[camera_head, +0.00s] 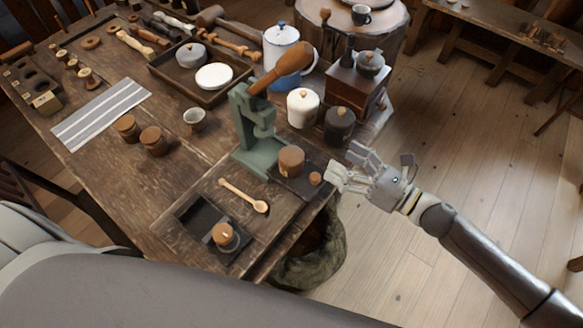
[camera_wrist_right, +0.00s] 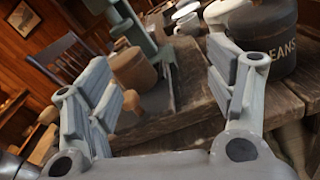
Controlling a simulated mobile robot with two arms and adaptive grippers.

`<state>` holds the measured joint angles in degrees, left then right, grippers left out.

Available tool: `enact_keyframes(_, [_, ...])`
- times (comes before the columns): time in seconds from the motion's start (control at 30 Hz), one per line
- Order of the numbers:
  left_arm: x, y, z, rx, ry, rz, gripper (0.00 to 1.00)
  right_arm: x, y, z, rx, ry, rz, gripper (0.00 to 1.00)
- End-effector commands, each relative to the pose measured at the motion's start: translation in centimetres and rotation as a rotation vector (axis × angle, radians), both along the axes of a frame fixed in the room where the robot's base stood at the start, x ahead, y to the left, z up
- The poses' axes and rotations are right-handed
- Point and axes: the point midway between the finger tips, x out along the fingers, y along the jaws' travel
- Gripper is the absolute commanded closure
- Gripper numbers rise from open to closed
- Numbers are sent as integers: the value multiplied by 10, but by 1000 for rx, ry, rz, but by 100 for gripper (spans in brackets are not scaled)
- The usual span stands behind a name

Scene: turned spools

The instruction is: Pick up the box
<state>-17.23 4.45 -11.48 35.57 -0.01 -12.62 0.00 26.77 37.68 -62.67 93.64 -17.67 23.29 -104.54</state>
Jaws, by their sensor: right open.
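A round brown wooden box (camera_head: 291,160) stands on a dark plate at the foot of the green press, with a small brown knob-like piece (camera_head: 315,178) beside it. In the right wrist view the brown round box (camera_wrist_right: 135,72) shows ahead, left of centre, partly covered by my left-hand finger. My right gripper (camera_head: 343,167) is open and empty, right of the box and apart from it, by the table's right edge. Other round wooden pieces (camera_head: 154,141) stand further left; I cannot tell which the task calls the box. My left gripper is not in view.
The green press (camera_head: 246,125) stands close behind the box. A dark canister (camera_head: 339,124), marked "EANS" in the wrist view (camera_wrist_right: 272,38), a white canister (camera_head: 303,107) and a grinder (camera_head: 357,88) stand near. A sack (camera_head: 318,254) hangs below the table edge.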

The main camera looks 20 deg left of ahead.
Motion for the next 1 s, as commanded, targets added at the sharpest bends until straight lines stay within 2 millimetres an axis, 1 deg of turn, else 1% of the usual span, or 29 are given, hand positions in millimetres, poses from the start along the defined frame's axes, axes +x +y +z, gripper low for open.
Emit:
enact_keyframes(0.03, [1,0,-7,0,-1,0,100,-12,4,5,-21,-85,54,23])
enact_keyframes(0.1, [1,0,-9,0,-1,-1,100,-26,9,12,-40,-174,108,23])
enact_keyframes(0.2, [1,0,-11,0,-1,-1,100,-39,13,18,-54,-250,153,23])
enact_keyframes(0.27, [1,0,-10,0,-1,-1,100,-42,16,20,-56,-270,165,23])
enact_keyframes(0.37, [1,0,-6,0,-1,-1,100,-41,29,22,-54,-278,170,23])
enact_keyframes(0.4, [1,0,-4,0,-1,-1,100,-40,36,23,-54,-278,171,23])
enact_keyframes(0.53, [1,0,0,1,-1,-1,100,-35,55,21,-55,-276,169,23])
enact_keyframes(0.63, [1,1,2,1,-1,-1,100,-33,64,21,-55,-276,168,23])
enact_keyframes(0.83, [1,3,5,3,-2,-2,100,-30,76,18,-56,-272,167,23])
enact_keyframes(1.0, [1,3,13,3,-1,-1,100,-24,98,12,-56,-273,167,23])
